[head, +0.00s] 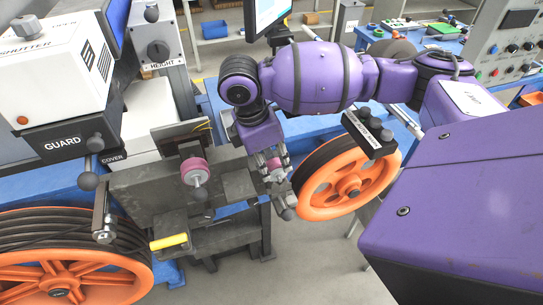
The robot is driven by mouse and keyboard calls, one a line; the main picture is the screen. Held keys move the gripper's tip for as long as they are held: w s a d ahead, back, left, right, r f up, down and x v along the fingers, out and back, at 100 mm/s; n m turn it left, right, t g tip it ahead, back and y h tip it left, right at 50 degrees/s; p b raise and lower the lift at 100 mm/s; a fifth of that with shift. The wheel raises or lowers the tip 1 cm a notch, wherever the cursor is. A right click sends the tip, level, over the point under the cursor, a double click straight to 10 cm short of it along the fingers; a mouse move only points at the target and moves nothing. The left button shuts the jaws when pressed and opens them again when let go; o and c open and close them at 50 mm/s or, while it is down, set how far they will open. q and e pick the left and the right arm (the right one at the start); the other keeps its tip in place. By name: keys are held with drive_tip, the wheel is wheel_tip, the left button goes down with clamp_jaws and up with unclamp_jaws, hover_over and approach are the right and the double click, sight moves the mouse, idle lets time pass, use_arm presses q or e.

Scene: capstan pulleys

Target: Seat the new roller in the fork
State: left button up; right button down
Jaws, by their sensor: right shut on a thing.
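My right gripper (276,174) points down at the centre of the head view. It is shut on a small pink roller (276,165), partly hidden by the fingers. The gripper hangs just left of the right orange wheel, to the right of the grey machine plate (140,195). The held roller is apart from this one. I cannot clearly make out the fork. My left gripper is not in view.
Large orange wheels stand at the lower left (65,285) and right of the gripper (318,185). A yellow-handled lever (169,241) and a ball-ended crank (103,225) stick out at the front. A black block with knobs (369,133) sits above the right wheel.

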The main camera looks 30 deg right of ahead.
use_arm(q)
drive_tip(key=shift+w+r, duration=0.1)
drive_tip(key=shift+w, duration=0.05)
use_arm(e)
drive_tip(key=shift+f, duration=0.15)
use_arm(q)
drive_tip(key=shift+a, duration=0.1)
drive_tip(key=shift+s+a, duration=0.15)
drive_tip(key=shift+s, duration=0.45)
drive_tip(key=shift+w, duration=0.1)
use_arm(e)
drive_tip(key=shift+p, duration=0.35)
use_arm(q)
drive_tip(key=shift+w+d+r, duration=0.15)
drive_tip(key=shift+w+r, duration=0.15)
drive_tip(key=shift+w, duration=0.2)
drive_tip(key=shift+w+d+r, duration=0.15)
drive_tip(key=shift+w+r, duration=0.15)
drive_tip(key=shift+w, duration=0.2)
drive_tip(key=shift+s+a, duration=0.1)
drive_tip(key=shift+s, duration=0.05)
